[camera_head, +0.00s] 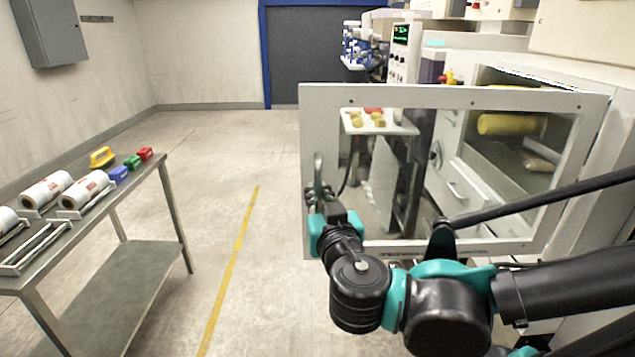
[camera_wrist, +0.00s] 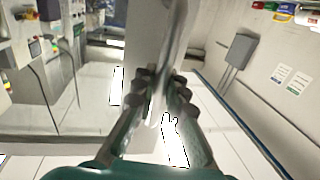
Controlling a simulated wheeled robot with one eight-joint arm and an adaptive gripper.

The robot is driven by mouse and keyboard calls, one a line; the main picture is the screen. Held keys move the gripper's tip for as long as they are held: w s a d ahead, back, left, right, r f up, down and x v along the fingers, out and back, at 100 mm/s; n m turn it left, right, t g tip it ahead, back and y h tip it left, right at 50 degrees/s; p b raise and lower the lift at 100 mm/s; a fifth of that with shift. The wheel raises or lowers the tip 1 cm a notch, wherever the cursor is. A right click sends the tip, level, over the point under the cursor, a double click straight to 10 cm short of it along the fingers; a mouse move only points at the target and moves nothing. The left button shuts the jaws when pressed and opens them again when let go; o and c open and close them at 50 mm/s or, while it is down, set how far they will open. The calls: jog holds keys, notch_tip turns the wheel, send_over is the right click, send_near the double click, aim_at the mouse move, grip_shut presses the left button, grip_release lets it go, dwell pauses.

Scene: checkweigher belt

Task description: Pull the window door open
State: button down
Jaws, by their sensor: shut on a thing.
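The window door (camera_head: 400,95) is a pale frame around a clear pane. It stands swung out from the white machine (camera_head: 570,66) at the right, its free edge to the left. Its grey bar handle (camera_head: 318,170) is upright near that free edge. My gripper (camera_head: 321,196) is shut on the handle's lower part. In the wrist view, the fingers of my gripper (camera_wrist: 162,92) close from both sides around the handle (camera_wrist: 176,45), beside the pale door frame (camera_wrist: 145,45). My gripper hides the handle's lower end.
A metal table (camera_head: 150,185) with white rolls (camera_head: 85,190) and small coloured blocks (camera_head: 120,174) stands at the left. Open floor with a yellow line (camera_head: 232,262) lies between table and door. A yellow roll (camera_head: 510,124) shows through the pane.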

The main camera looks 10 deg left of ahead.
jog(key=shift+s+d+n+g+y, duration=0.15)
jog(key=shift+s+d+y, duration=0.1)
jog(key=shift+s, duration=0.45)
jog(key=shift+s+d+n+g+y, duration=0.15)
jog(key=shift+s+d, duration=0.1)
jog(key=shift+s, duration=0.45)
jog(key=shift+r, duration=0.1)
jog(key=c, duration=1.5)
grip_release()
jog(key=shift+c, duration=0.2)
jog(key=shift+s, duration=0.1)
jog(key=v, duration=1.1)
jog(key=shift+s+d, duration=0.2)
jog(key=shift+s, duration=0.15)
